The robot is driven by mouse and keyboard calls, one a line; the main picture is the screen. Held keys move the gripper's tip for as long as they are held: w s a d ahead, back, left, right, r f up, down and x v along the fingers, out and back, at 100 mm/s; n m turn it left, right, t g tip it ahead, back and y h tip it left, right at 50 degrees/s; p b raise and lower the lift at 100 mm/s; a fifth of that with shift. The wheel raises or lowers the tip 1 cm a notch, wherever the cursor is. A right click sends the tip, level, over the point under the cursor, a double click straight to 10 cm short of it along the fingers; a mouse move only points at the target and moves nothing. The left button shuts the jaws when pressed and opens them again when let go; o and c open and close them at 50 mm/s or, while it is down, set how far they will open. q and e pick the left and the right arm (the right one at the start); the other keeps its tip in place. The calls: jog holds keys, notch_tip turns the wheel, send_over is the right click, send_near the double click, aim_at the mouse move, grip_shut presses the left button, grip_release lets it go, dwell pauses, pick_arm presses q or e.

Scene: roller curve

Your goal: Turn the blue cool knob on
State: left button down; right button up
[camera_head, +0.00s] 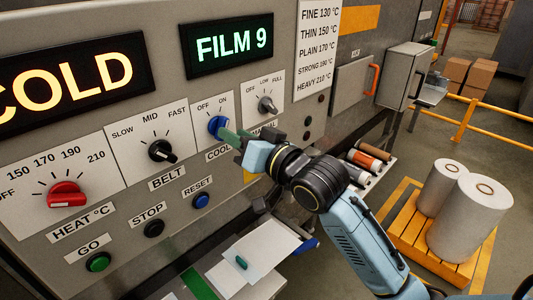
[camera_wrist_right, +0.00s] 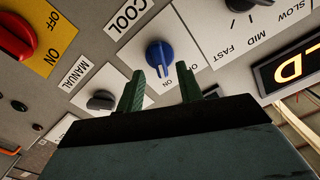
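The blue cool knob (camera_head: 217,126) sits on a white plate with OFF and ON labels, above the word COOL. It also shows in the right wrist view (camera_wrist_right: 159,54), where its white mark points down, toward what looks like the ON label. My right gripper (camera_head: 236,135) is close in front of the knob, just right of it in the head view. In the right wrist view its two green fingers (camera_wrist_right: 162,88) are apart with nothing between them, and the knob lies beyond the tips. I cannot tell whether a finger touches it. My left gripper is out of view.
The black belt knob (camera_head: 162,151) is left of the cool knob, and another dark knob (camera_head: 267,105) is right of it. The red heat knob (camera_head: 67,195) is far left. The blue reset button (camera_head: 201,200) is below. A grey box (camera_head: 404,75) juts out farther right.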

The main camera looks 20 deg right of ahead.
jog(key=p+v, duration=0.3)
jog(key=v, duration=0.7)
jog(key=shift+s, duration=0.25)
